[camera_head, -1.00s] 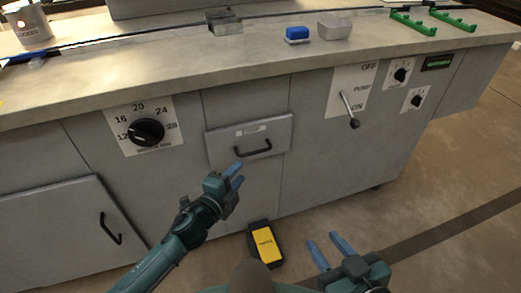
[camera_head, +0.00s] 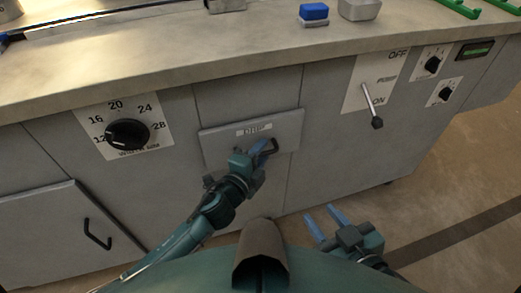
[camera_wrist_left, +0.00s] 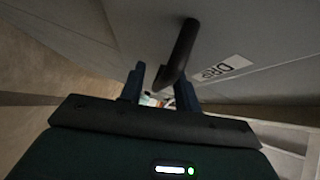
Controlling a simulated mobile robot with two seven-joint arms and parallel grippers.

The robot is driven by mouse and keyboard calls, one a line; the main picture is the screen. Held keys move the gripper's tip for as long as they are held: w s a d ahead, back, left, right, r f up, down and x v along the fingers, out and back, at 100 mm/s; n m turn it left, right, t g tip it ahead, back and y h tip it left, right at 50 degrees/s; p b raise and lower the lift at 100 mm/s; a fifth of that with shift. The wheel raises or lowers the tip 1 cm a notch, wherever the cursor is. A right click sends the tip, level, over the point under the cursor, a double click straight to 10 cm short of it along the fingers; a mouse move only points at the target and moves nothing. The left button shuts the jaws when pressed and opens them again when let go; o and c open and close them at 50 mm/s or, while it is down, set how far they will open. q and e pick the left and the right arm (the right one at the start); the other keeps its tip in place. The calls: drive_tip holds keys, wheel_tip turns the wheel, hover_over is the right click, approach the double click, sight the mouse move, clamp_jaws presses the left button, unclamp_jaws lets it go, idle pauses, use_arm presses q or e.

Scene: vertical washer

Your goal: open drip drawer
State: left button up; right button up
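The drip drawer (camera_head: 215,146) is a grey panel with a "DRIP" label, and it looks shut in the cabinet front. Its dark bar handle (camera_wrist_left: 183,48) shows in the left wrist view. My left gripper (camera_head: 265,150) is at the handle in the head view and covers much of it. In the left wrist view my left gripper (camera_wrist_left: 160,86) has its two blue fingers apart, with the handle's near end between them. I cannot tell whether either finger touches it. My right gripper (camera_head: 325,218) is open and empty, low in front of the cabinet.
A dial (camera_head: 128,134) and a cabinet door (camera_head: 60,230) with a handle are left of the drawer. A pump lever (camera_head: 371,108) sticks out to the right. The countertop (camera_head: 150,65) overhangs above. The floor (camera_head: 460,170) at right is clear.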

use_arm(q)
drive_tip(key=shift+c, duration=0.3)
clamp_jaws()
use_arm(e)
drive_tip(key=shift+s, duration=0.15)
